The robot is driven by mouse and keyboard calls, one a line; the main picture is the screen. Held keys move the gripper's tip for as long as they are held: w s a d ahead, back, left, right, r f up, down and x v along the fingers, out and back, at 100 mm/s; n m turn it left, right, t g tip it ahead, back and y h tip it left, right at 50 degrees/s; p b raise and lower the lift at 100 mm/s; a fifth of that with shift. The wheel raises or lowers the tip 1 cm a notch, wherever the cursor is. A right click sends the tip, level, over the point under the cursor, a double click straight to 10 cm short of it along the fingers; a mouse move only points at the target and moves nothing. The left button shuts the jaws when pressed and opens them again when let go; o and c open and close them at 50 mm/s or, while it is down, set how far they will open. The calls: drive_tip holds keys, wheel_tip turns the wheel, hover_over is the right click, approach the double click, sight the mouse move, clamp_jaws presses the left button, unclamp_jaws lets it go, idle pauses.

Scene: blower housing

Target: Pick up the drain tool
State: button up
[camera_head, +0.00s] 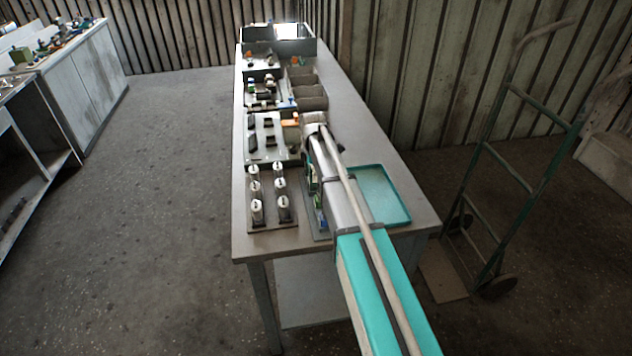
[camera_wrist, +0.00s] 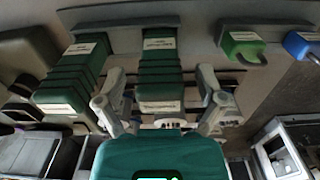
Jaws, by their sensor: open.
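In the wrist view my gripper (camera_wrist: 162,108) is open, with one grey finger on each side of a dark green ribbed piece (camera_wrist: 160,72) with white labels. I cannot tell whether the fingers touch it. A similar dark green ribbed piece (camera_wrist: 72,80) is to its left. A bright green labelled piece (camera_wrist: 243,46) and a blue one (camera_wrist: 300,46) are to the right. The labels are too small to read, so I cannot tell which piece is the drain tool. In the head view my arm hides much of the area around the gripper.
The long workbench (camera_head: 365,130) carries a teal tray (camera_head: 380,195) at the right, a board of white-topped cylinders (camera_head: 270,198) at the front left, a plate with dark parts (camera_head: 265,138), and bins (camera_head: 308,92) farther back. A hand truck (camera_head: 520,165) stands right of the bench.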

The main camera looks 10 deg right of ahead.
idle(0.4)
drive_tip(key=c, duration=1)
